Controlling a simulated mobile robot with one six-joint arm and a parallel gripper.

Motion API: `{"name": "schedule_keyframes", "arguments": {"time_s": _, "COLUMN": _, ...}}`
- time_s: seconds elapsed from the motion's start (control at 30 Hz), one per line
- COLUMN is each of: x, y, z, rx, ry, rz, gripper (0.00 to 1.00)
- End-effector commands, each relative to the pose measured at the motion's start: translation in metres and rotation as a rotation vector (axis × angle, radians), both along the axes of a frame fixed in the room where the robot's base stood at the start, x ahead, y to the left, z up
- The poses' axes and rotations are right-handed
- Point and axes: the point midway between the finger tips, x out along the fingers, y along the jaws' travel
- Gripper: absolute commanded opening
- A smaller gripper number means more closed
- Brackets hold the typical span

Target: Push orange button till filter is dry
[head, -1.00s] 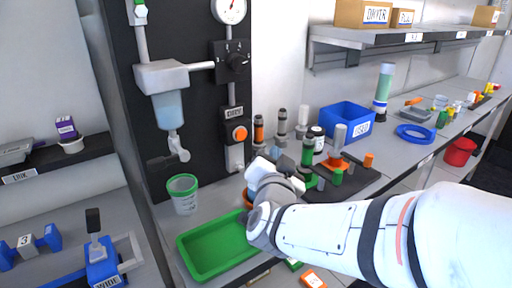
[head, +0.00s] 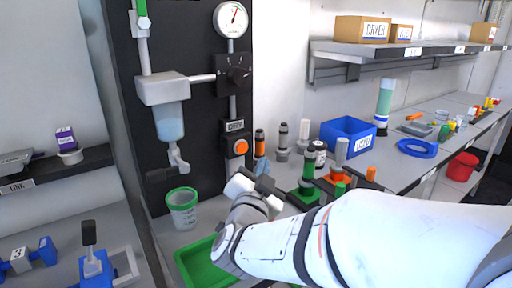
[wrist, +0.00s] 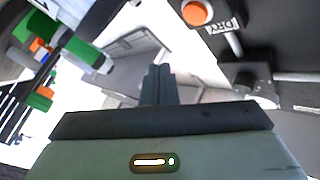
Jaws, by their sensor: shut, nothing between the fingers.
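The orange button (head: 240,147) sits on a dark box on the black panel, under a label reading DRY (head: 235,126). It also shows at the top of the wrist view (wrist: 197,11), beside its label. The filter (head: 169,122), with a light-blue clear bowl under a grey head, hangs on the panel to the left of the button. My gripper (head: 262,169) is shut and empty, below and slightly right of the button and apart from it. In the wrist view its closed fingers (wrist: 158,78) point up the picture, with the button beyond and to their right.
A gauge (head: 230,19) and a dark knob (head: 237,74) are above the button. A green-rimmed cup (head: 182,206) stands under the filter, and a green tray (head: 195,261) lies in front. Several cylindrical fittings and a blue bin (head: 347,132) stand to the right.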

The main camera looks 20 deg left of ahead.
Motion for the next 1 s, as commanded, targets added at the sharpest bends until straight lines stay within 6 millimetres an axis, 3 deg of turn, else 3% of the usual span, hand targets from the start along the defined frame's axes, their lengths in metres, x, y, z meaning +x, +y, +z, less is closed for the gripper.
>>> {"name": "schedule_keyframes", "arguments": {"time_s": 0.4, "x": 0.034, "y": 0.038, "z": -0.001, "rx": 0.0, "ry": 0.0, "rz": -0.001, "gripper": 0.0}}
{"name": "schedule_keyframes", "arguments": {"time_s": 1.0, "x": 0.039, "y": 0.043, "z": 0.0, "rx": 0.0, "ry": 0.0, "rz": -0.003, "gripper": 0.0}}
